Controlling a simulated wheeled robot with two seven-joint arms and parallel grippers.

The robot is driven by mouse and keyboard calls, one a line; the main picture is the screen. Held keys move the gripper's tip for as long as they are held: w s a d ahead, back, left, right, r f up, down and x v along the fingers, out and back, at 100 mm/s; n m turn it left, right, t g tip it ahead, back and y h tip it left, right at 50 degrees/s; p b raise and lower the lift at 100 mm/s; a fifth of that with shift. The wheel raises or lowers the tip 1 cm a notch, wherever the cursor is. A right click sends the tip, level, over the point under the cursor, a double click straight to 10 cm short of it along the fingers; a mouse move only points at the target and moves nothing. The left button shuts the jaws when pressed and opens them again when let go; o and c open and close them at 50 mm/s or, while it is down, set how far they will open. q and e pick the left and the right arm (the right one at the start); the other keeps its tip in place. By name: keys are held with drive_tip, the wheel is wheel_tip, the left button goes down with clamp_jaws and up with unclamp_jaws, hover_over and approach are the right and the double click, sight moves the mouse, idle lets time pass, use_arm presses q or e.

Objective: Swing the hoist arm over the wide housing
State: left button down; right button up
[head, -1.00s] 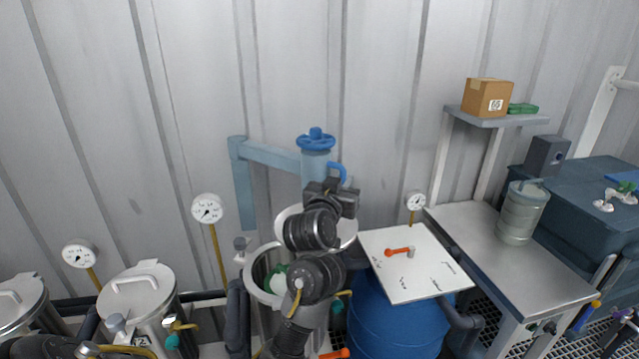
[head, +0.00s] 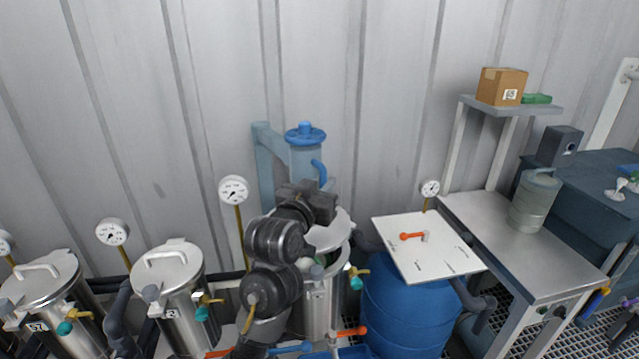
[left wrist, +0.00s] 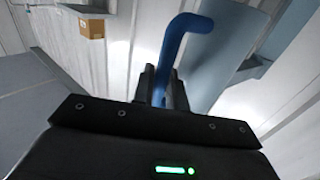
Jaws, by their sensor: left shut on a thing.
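The hoist arm (head: 275,145) is a blue-grey beam on a post by the wall. Its end carries a blue handwheel (head: 305,133) and a curved blue handle (head: 319,168), which also shows in the left wrist view (left wrist: 180,32). My left gripper (head: 324,188) is shut on this handle; its fingers show in the left wrist view (left wrist: 162,88). A pale round lid (head: 330,236) is under the arm's end, partly hidden by my gripper. The wide housing (head: 321,306), a steel vessel, stands open below it, partly behind my arm. The lid overlaps the mouth in the picture. My right gripper is out of view.
Closed steel vessels (head: 168,275) stand at the left, with gauges (head: 233,189) on yellow stems behind. A blue drum (head: 405,315) with a white board (head: 425,246) on top is at the right, beside a steel bench (head: 520,255).

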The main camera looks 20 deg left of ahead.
use_arm(q)
drive_tip(key=shift+a+r, duration=0.1)
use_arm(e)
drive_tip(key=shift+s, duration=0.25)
use_arm(q)
drive_tip(key=c, duration=1.5)
unclamp_jaws()
drive_tip(key=shift+a, duration=0.1)
